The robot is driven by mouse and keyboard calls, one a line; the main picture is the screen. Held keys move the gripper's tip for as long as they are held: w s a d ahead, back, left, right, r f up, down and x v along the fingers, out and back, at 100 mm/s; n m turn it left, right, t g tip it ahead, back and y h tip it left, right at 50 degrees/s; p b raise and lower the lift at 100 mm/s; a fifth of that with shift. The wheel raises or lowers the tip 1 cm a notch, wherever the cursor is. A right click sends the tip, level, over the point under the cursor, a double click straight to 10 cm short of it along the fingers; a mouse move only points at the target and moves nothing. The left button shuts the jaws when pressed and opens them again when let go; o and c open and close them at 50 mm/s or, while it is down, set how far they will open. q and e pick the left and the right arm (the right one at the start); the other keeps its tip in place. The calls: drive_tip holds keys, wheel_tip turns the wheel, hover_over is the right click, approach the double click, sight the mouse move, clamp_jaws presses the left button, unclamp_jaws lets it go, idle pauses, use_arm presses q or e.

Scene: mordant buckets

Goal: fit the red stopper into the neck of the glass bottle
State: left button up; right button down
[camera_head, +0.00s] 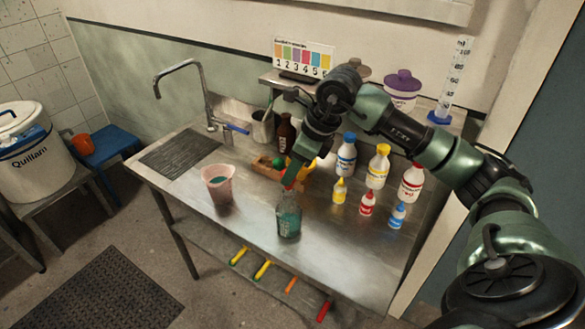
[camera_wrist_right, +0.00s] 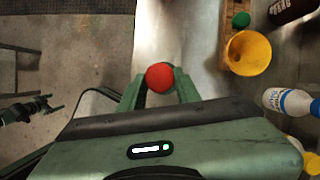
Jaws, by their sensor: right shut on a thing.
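The glass bottle (camera_head: 289,220), holding dark teal liquid, stands upright near the front edge of the steel table. My right gripper (camera_head: 290,182) points down directly over its neck. It is shut on the red stopper (camera_wrist_right: 160,77), which shows between the fingertips in the right wrist view. In the head view only a small bit of red shows at the fingertips, at the bottle's top. I cannot tell whether the stopper touches the neck or is in it.
A pink beaker (camera_head: 217,184) stands left of the bottle. A yellow funnel (camera_wrist_right: 248,53) and a wooden rack (camera_head: 264,168) are behind the gripper. Several small capped bottles, including a yellow-capped one (camera_head: 339,191), stand to the right. The table front is bare.

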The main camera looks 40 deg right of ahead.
sight(294, 181)
drive_tip(key=shift+f+b, duration=1.65)
drive_tip(key=shift+f, duration=0.25)
drive_tip(key=c, duration=0.9)
unclamp_jaws()
drive_tip(key=shift+r, duration=0.1)
drive_tip(key=shift+s+d+r, duration=0.1)
drive_tip(key=shift+r, duration=0.15)
drive_tip(key=b+v, duration=0.1)
drive_tip(key=v, duration=0.6)
drive_tip(key=shift+b, duration=0.4)
drive_tip(key=shift+s, duration=0.1)
